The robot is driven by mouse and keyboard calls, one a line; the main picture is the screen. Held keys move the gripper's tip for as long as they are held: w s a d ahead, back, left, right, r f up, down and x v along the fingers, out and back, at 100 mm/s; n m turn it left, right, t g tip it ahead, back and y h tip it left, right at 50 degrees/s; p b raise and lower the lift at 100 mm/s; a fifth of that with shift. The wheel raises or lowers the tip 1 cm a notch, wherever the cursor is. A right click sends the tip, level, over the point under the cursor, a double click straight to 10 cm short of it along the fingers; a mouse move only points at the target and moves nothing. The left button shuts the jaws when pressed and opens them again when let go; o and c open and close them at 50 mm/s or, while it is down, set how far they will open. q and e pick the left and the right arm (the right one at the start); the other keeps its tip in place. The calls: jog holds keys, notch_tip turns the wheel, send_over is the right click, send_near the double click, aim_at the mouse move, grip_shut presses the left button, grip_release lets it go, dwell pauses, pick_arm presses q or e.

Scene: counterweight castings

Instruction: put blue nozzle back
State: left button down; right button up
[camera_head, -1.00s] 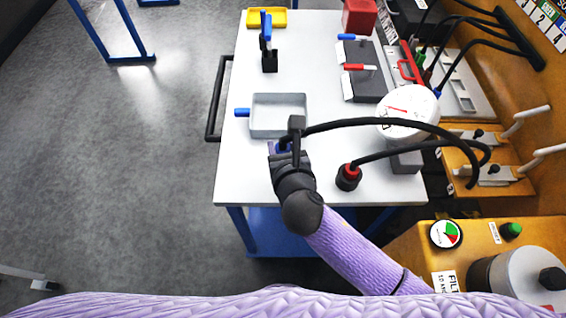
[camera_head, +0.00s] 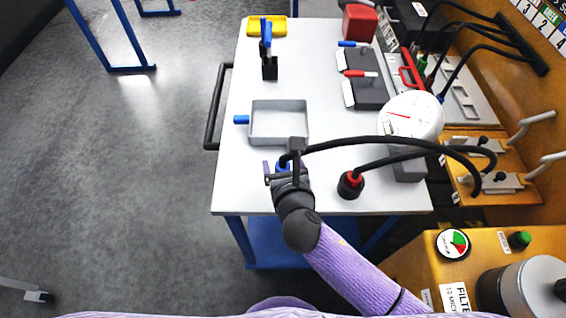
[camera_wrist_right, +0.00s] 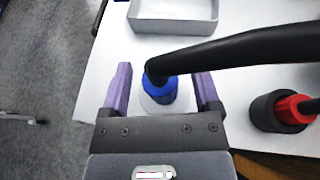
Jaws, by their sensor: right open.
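The blue nozzle (camera_head: 283,166) is on the end of a black hose at the front of the white table, just in front of the grey tray. In the right wrist view the blue nozzle (camera_wrist_right: 167,92) has a pale round piece beneath it; whether it is seated there I cannot tell. My right gripper (camera_head: 283,165) is open, with a purple finger on each side of the nozzle and gaps between; the gripper also shows in the wrist view (camera_wrist_right: 163,88). The hose hides part of the nozzle. My left gripper is not in view.
A red nozzle (camera_head: 352,180) stands in a black cup to the right of my gripper. The grey tray (camera_head: 251,138) lies behind it. The blue nozzle's hose (camera_head: 380,142) arches right past a round gauge (camera_head: 415,112).

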jog(key=shift+r, duration=0.1)
jog(key=p+v, duration=0.4)
jog(key=v, duration=0.8)
jog(key=s+d+f+m+g+h, duration=0.1)
jog(key=s+d+f+m+g, duration=0.25)
jog(key=f+m, duration=0.35)
jog(key=s+d+f+m+g+h, duration=0.15)
jog(key=d+f+m, duration=0.3)
jog(key=f, duration=0.45)
jog(key=s+d+f+m+g, duration=0.3)
jog(key=f+m, duration=0.4)
jog(key=f, duration=0.1)
jog(key=s+d+f+m+g, duration=0.2)
jog(key=s+f+m, duration=0.1)
jog(key=s+m, duration=0.5)
jog(key=s+d+f+m+g, duration=0.2)
jog(key=s+f+m, duration=0.2)
jog(key=s+m, duration=0.4)
jog(key=shift+d+m, duration=0.35)
jog(key=shift+m, duration=0.2)
